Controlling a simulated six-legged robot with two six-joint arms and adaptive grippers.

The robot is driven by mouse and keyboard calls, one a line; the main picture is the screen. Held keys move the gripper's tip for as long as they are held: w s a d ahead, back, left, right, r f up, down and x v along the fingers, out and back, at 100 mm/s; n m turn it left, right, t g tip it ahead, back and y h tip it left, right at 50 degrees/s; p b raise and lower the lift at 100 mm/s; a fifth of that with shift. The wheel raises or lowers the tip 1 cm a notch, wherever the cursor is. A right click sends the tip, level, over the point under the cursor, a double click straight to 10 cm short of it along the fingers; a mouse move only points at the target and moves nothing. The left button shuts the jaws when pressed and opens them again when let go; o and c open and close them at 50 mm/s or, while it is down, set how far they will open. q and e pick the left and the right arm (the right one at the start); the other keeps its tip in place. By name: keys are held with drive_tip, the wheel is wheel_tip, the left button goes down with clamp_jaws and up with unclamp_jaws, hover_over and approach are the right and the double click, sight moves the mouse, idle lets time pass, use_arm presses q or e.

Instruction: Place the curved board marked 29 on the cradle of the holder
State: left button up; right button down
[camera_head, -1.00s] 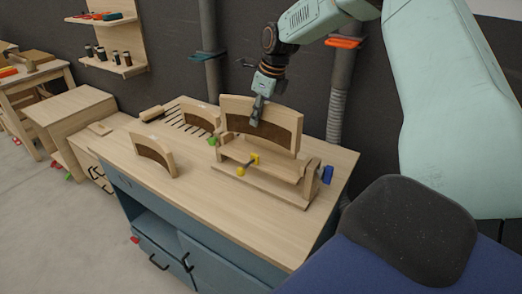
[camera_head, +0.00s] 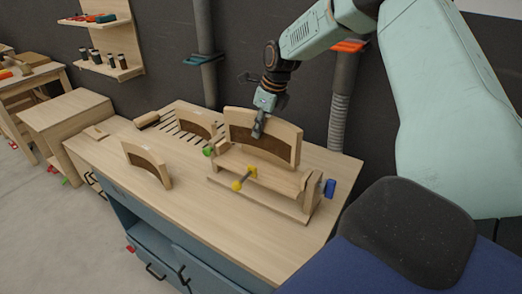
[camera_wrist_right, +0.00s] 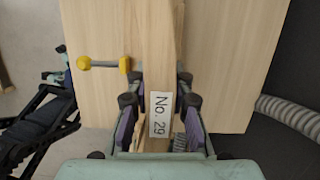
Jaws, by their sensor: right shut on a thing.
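My right gripper (camera_head: 258,130) is shut on the curved board marked 29 (camera_head: 272,133), a light wood arc with a dark brown inner face. The board stands upright at the back of the holder (camera_head: 258,182), a wooden frame with green, yellow and blue knobs. I cannot tell whether it touches the cradle. In the right wrist view the label "No. 29" (camera_wrist_right: 161,113) lies on the board's edge between the fingers (camera_wrist_right: 160,112). A yellow-ended clamp bar (camera_wrist_right: 100,63) shows to the left.
Another curved board (camera_head: 147,165) stands at the left on the bench (camera_head: 190,205). The front of the bench top is clear. A grey pipe (camera_head: 340,100) rises behind the bench.

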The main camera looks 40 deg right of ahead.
sight(259, 147)
drive_tip(key=shift+f, duration=0.7)
drive_tip(key=shift+a+f, duration=0.45)
drive_tip(key=shift+f, duration=0.2)
drive_tip(key=f, duration=0.3)
drive_tip(key=shift+d+f, duration=0.1)
drive_tip(key=shift+d, duration=0.3)
drive_tip(key=shift+a, duration=0.25)
drive_tip(key=c, duration=1.5)
unclamp_jaws()
drive_tip(key=shift+a+f, duration=0.1)
drive_tip(key=o, duration=0.3)
drive_tip(key=shift+d+f, duration=0.1)
drive_tip(key=shift+d, duration=0.15)
drive_tip(key=shift+a, duration=0.1)
